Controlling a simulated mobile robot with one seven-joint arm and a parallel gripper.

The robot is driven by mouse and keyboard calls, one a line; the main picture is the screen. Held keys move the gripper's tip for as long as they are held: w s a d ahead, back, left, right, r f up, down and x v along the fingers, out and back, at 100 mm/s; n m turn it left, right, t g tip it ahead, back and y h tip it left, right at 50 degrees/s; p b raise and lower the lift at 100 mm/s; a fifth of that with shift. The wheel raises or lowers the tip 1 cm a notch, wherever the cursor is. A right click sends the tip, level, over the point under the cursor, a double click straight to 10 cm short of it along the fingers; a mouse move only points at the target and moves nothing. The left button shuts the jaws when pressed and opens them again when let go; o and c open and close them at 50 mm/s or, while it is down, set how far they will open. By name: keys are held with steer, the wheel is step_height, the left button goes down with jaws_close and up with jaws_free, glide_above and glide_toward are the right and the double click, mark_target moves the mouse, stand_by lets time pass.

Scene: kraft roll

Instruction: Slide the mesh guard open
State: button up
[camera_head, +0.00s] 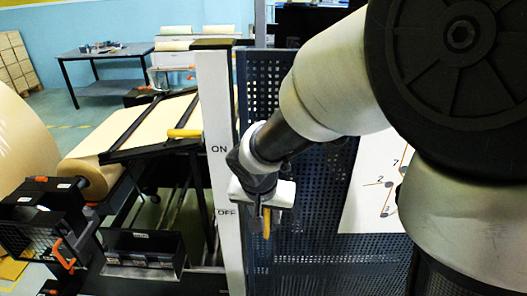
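The mesh guard (318,243) is a dark blue perforated panel in the middle and right of the head view, beside a white post (221,170) marked ON and OFF. A short upright yellow piece (267,222), apparently a handle, shows in front of the guard. My gripper (260,218) points down at this yellow piece, near the post's OFF mark. Its fingers are small and partly hidden, and I cannot tell if they close on the yellow piece or only stand beside it. My arm hides much of the guard's upper right.
A yellow bar (185,133) sticks out left of the post. A large kraft roll (22,150) and a sheet-covered frame (138,128) stand at left. A white board with numbered dots (372,196) is on the right. A dark table (105,53) stands behind.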

steer(key=shift+f, duration=0.1)
jaws_close()
stand_by(0.3)
